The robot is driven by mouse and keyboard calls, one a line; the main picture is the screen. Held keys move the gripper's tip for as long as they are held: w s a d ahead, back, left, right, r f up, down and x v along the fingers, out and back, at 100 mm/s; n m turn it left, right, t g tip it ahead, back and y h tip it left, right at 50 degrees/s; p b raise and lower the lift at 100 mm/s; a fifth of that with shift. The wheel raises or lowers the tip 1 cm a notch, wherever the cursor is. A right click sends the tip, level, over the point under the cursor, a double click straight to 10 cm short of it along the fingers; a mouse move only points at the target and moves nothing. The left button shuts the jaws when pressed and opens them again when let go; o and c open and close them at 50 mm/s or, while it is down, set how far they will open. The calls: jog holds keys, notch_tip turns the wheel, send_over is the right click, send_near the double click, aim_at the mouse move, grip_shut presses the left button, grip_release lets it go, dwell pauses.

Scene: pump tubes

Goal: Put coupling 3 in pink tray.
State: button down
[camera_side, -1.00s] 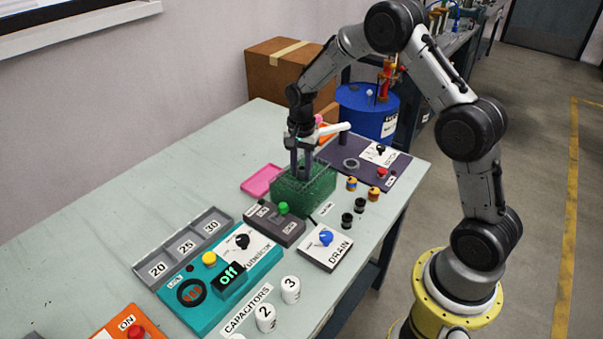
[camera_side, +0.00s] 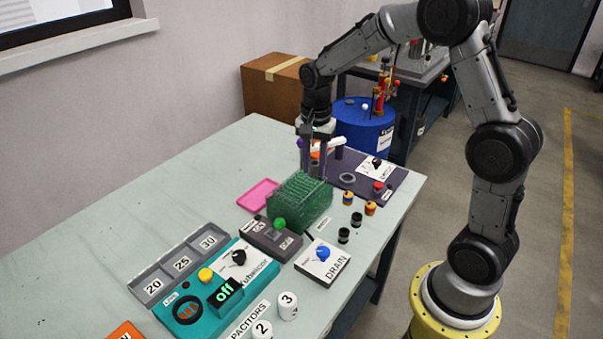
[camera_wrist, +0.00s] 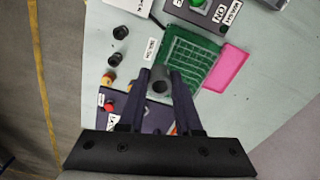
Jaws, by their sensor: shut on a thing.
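The pink tray (camera_side: 258,194) lies flat on the bench, left of the green rack, and looks empty. It also shows in the wrist view (camera_wrist: 227,70). My gripper (camera_side: 313,176) points down by the far right end of the rack. In the wrist view its fingertips (camera_wrist: 160,82) are shut on a grey round piece with a dark hole (camera_wrist: 160,73). No number on this piece is readable, so I cannot tell whether it is coupling 3.
The green mesh rack (camera_side: 300,198) stands between tray and fittings. A purple panel (camera_side: 398,180) carries a grey ring (camera_side: 347,178). A grey box with a green button (camera_side: 268,237) and a drain panel (camera_side: 325,267) are nearer. The bench behind the tray is clear.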

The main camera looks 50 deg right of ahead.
jog(key=s+a+r, duration=0.2)
jog(key=s+r, duration=0.1)
jog(key=s, duration=0.5)
jog(key=w+d+r, duration=0.2)
jog(key=w+r, duration=0.1)
jog(key=w, duration=0.7)
send_over(261, 197)
notch_tip(261, 197, down, 19)
jog(key=shift+f, duration=2.2)
jog(key=shift+f, duration=0.1)
jog(key=c, duration=0.9)
grip_release()
